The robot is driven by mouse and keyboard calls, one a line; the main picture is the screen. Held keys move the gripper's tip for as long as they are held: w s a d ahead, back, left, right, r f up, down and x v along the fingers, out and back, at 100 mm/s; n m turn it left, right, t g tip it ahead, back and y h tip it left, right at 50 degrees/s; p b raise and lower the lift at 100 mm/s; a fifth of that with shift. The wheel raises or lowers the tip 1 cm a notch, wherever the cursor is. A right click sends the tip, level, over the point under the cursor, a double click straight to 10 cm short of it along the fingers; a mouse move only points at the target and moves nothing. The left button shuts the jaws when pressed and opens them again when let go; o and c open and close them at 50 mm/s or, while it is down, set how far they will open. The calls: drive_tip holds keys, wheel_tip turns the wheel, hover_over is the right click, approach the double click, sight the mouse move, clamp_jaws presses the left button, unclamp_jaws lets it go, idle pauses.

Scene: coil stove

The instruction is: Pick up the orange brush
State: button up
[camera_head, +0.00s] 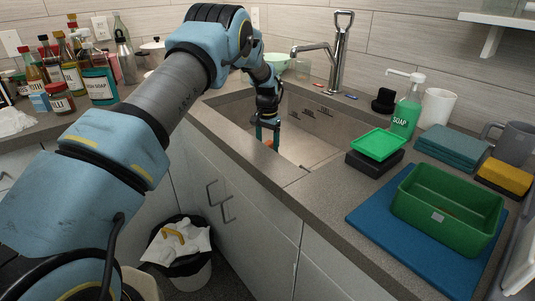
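My gripper (267,138) reaches down into the sink basin (312,137), near its left side. Its two blue fingers point downward and look slightly apart. A small reddish-orange patch seems to show at the fingertips, perhaps part of the orange brush, but it is too small to be sure. No whole orange brush can be made out. Whether the fingers touch or hold anything is not clear at this size.
The faucet (337,55) rises behind the basin. A soap bottle (405,113), green tray (378,144) and green bin (447,212) on a blue mat (375,219) crowd the right counter. Bottles (98,80) stand at left. A trash bin (188,269) is on the floor.

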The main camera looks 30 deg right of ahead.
clamp_jaws()
idle(0.4)
drive_tip(key=shift+r, duration=0.1)
